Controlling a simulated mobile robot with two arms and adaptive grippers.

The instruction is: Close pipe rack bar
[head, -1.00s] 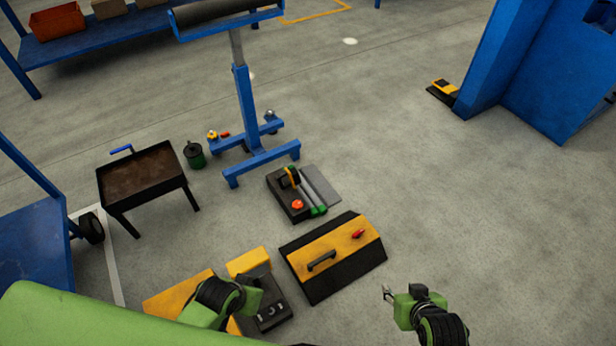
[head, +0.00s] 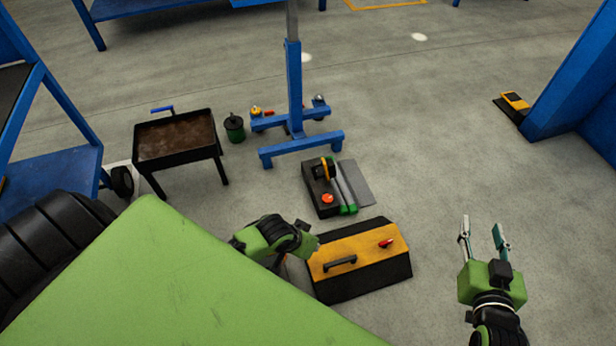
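I cannot make out a pipe rack or its bar in the head view. My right gripper (head: 483,234) is at the lower right, its two fingers pointing up the picture. It is open and empty, over bare floor to the right of the yellow and black toolbox. My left gripper (head: 302,230) is near the toolbox's left end. Its fingers are small and partly hidden by its own body, so I cannot tell whether it is open or shut. My large green arm link hides the lower left.
The toolbox (head: 340,257) lies on the floor, with a black tool case (head: 318,200) behind it. A blue stand (head: 295,85), a black fire tray (head: 178,140) and a green canister (head: 234,128) stand farther back. A blue structure (head: 560,105) is at right.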

